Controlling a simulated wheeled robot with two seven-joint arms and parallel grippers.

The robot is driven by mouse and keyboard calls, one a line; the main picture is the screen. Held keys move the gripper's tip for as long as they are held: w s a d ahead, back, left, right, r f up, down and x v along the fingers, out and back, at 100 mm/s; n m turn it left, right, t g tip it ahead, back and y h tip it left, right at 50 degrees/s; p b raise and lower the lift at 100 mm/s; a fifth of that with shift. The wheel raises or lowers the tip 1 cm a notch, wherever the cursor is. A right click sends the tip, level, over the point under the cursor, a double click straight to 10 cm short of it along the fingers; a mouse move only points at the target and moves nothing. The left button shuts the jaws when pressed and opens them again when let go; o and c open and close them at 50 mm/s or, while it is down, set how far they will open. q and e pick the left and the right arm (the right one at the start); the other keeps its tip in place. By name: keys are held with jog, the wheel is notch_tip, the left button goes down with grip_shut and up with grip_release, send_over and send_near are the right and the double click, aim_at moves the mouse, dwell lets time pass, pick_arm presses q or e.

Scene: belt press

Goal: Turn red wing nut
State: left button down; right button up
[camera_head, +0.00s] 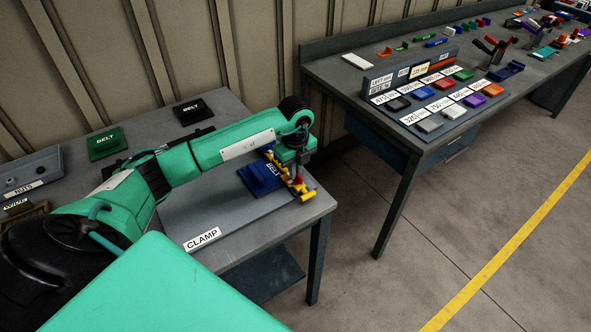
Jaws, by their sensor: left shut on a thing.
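My left gripper (297,182) is at the right end of the near table, at the end of my green arm. It points down beside a blue block (256,181) labelled BELT. Yellow parts surround the fingertips, and I cannot tell them clearly from the fingers. A small bit of red (298,179) shows there, which looks like the red wing nut. The gripper is shut on it. Most of the nut is hidden, and its angle cannot be told. My right gripper is not in view.
The near table (235,219) has a CLAMP label (203,239) on its front part. Green (106,143) and black (193,111) BELT blocks stand farther back. A NUTS holder (32,173) is at far left. A second table (340,73) with coloured labelled blocks stands right, across a floor gap.

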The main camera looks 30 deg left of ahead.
pick_arm(q)
jog(key=shift+r+n, duration=0.1)
jog(key=shift+n, duration=1)
jog(key=c, duration=1.5)
grip_release()
jog(key=shift+c, duration=0.2)
